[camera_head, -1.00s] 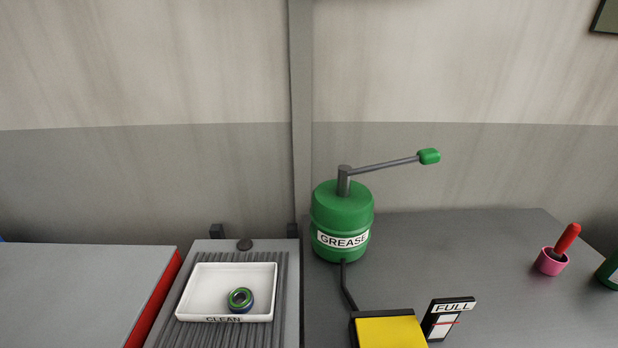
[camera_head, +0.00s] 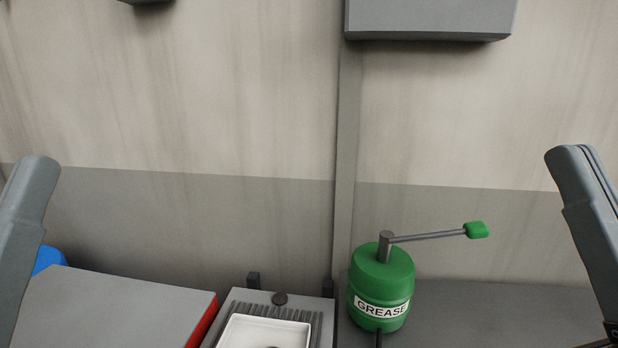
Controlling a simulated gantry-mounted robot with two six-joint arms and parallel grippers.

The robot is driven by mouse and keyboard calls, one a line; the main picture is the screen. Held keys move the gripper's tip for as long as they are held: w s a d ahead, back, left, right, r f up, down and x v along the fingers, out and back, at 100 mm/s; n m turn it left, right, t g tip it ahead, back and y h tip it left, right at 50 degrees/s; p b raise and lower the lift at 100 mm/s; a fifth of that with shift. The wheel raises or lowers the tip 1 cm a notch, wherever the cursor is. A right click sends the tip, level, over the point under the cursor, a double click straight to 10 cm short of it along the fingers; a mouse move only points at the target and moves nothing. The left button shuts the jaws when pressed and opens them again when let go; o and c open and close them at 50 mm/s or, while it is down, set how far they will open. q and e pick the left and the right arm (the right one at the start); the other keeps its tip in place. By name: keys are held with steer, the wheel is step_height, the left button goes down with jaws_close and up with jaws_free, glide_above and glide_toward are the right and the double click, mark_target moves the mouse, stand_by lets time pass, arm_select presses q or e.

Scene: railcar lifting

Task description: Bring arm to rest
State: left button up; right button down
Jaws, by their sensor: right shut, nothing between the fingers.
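My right gripper (camera_head: 572,155) points upward at the right edge of the head view. Its fingers are together with nothing between them, and it is clear of the bench and the grease pump. My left gripper (camera_head: 36,165) shows as a grey shape pointing up at the left edge. Whether its fingers are open or shut cannot be told from this angle. Both stand in front of the wall, apart from any object.
A green grease pump (camera_head: 382,283) with a side handle stands on the grey bench (camera_head: 480,315). A white tray (camera_head: 265,330) is cut off at the bottom. A grey-topped red box (camera_head: 115,305) and a blue object (camera_head: 48,258) are at left. A grey box (camera_head: 430,18) hangs above.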

step_height(320, 180, up, 38)
steer(key=p, duration=3.5)
steer(key=shift+f, duration=0.1)
